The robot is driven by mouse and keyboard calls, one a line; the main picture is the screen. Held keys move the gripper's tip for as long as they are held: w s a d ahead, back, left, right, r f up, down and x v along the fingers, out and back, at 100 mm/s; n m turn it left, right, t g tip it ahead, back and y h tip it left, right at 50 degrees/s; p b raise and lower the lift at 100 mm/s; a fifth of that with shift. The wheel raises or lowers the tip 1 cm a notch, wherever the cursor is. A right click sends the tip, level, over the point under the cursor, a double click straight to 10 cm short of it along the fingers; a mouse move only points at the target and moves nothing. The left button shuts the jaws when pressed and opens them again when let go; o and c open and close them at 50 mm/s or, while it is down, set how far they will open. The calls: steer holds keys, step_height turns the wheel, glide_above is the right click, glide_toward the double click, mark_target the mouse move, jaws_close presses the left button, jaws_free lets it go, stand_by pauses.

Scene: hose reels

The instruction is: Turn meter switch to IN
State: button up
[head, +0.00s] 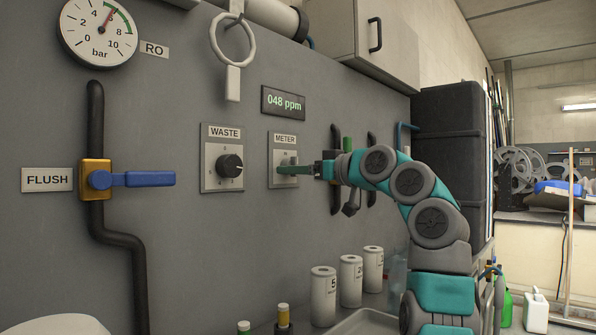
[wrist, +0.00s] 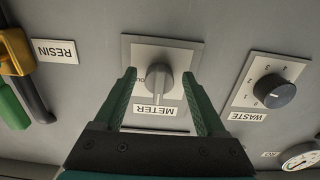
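In the wrist view the picture is turned over, and the bar stands roughly upright. My gripper (wrist: 158,74) is open, its two green fingers one on each side of the knob, with a visible gap to either side. In the head view my gripper (head: 293,169) reaches the plate from the right and covers much of the knob. The position markings are partly hidden and too small to read surely.
The WASTE dial (head: 230,165) sits beside the meter plate. A display (head: 283,103) above reads 048 ppm. A blue-handled FLUSH valve (head: 137,180) is at left, a RESIN label (wrist: 55,51) on the other side. White canisters (head: 323,297) stand below.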

steer(key=b+v, duration=0.1)
steer(key=v, duration=0.6)
steer(key=shift+s+d+b, duration=0.25)
steer(key=shift+d+b, duration=0.1)
stand_by(0.4)
